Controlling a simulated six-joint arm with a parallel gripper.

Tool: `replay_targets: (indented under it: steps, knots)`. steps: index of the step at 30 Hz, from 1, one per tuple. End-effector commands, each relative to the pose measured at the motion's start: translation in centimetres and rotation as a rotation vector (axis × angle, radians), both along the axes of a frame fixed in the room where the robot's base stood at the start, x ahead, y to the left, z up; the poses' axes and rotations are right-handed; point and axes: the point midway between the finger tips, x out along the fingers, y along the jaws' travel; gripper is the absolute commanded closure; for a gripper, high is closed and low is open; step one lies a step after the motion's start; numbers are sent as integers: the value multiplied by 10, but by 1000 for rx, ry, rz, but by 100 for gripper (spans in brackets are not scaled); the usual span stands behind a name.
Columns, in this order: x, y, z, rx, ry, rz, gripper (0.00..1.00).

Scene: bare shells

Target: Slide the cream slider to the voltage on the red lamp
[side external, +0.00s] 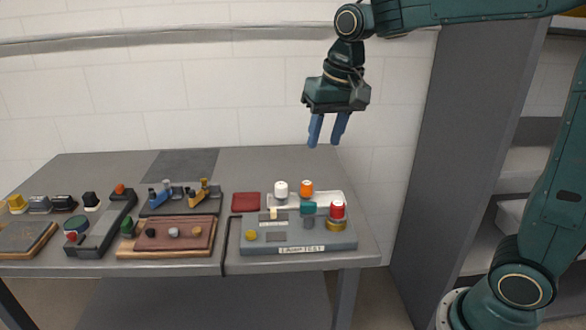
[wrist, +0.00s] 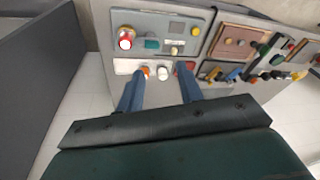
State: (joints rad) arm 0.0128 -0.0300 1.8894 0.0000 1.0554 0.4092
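The grey lamp test panel (side external: 295,238) stands at the right end of the table. The cream slider (side external: 272,213) is at its back left; in the wrist view it appears as a small pale block (wrist: 174,50). The red lamp (side external: 337,209) sits upright on a brass socket (side external: 336,225) at the panel's right; it also shows in the wrist view (wrist: 126,39). Any voltage marking on the lamp or slider scale is too small to read. My gripper (side external: 326,144) is open and empty, pointing down high above the table behind the panel; its fingers also show in the wrist view (wrist: 160,88).
A red pad (side external: 246,202) and other panels lie left.

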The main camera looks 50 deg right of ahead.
Motion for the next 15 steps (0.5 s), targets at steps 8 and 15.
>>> replay_targets:
  steps: [8, 15]
  knots:
    - [60, -3, -26, 23, 80, -120, 64]
    - [107, -5, -59, 36, 146, -225, 64]
